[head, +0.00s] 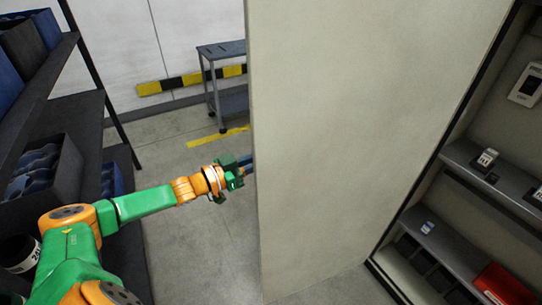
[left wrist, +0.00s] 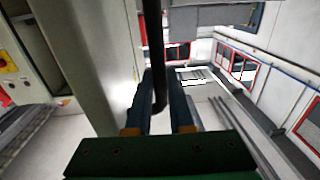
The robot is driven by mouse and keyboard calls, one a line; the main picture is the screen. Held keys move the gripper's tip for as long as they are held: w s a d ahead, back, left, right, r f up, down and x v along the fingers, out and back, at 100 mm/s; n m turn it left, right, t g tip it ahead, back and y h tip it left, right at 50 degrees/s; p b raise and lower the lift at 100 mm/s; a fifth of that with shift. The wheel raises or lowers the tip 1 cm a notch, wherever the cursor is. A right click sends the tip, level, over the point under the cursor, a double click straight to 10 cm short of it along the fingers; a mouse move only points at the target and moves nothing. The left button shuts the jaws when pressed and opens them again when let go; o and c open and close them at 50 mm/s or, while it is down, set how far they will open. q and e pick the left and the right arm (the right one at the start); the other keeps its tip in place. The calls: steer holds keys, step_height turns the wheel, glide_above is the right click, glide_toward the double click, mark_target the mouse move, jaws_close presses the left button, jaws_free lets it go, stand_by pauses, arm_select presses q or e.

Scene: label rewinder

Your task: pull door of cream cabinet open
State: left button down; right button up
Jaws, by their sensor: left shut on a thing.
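The cream cabinet's door (head: 340,130) stands swung open as a tall flat panel across the middle of the head view. The cream cabinet (head: 505,130) shows its open inside with shelves at the right. My left gripper (head: 246,161) is at the door's left edge, its fingertips partly hidden behind the panel. In the left wrist view, my left gripper (left wrist: 160,88) is shut on a dark bar handle (left wrist: 157,45), with the door (left wrist: 85,50) beside it on the left. The handle is hidden in the head view. My right gripper is out of view.
A dark shelf rack (head: 75,120) with bins stands at the left, close to my left arm. A grey cart (head: 228,95) stands behind the door near a yellow-black strip (head: 185,82). A red box (head: 503,285) sits low in the cabinet. Bare floor (head: 200,255) lies left of the door.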

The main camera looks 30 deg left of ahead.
arm_select(q)
steer(key=shift+w+a+f, duration=0.1)
steer(key=shift+w+a, duration=0.15)
steer(key=c, duration=1.1)
jaws_free()
steer(key=o, duration=0.3)
steer(key=shift+w+d, duration=0.1)
steer(key=p+v, duration=0.1)
steer(key=v, duration=0.5)
steer(key=shift+s+p, duration=0.3)
steer(key=shift+s, duration=0.1)
